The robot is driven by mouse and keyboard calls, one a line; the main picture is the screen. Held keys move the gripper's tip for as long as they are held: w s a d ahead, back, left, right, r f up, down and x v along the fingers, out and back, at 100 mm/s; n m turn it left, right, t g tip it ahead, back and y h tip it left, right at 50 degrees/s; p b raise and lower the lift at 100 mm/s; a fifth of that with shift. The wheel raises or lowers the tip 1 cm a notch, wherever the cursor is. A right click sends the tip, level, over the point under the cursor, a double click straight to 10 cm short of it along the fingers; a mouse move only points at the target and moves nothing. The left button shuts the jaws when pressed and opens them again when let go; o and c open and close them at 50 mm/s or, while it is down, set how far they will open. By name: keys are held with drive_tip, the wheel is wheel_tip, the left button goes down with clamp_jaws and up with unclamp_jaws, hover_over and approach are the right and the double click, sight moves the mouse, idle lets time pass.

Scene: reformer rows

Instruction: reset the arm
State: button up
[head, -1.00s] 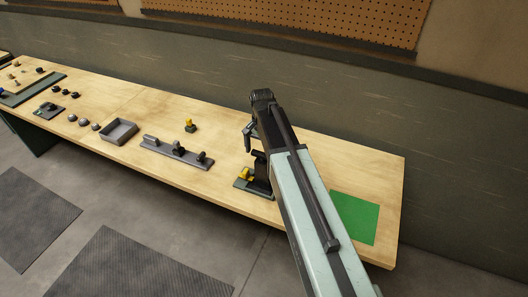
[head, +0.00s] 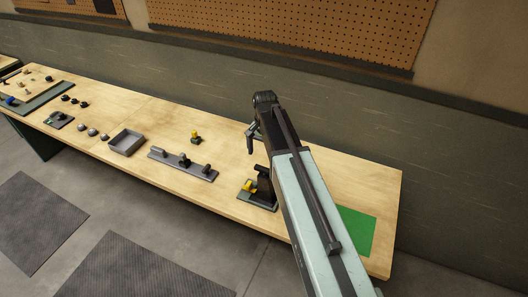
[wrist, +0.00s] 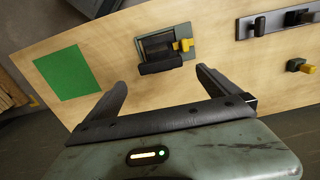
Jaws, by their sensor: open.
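My arm reaches out over the wooden bench in the head view. My gripper (head: 251,139) hangs at its end above the bench. In the wrist view my gripper (wrist: 163,82) has its two dark fingers spread wide with nothing between them. A dark device with a yellow handle (head: 264,187) stands on a green base on the bench, close to my arm. In the wrist view this device (wrist: 163,48) lies beyond the fingertips, apart from them.
A green mat (head: 357,231) lies at the bench's right end, partly behind my arm. Left of the device are a grey rail with knobs (head: 183,165), a yellow-topped piece (head: 196,137) and a grey tray (head: 127,142). A wall with pegboard (head: 300,30) rises behind.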

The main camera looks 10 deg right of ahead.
drive_tip(key=s+d+f+n+b, duration=0.1)
drive_tip(key=s+f+n+b, duration=0.6)
drive_tip(key=s+f+b, duration=0.7)
wheel_tip(320, 180, down, 2)
drive_tip(key=shift+f+n+b, duration=0.1)
drive_tip(key=shift+n+b, duration=0.2)
drive_tip(key=shift+b, duration=0.8)
drive_tip(key=shift+s, duration=0.1)
drive_tip(key=shift+c, duration=0.3)
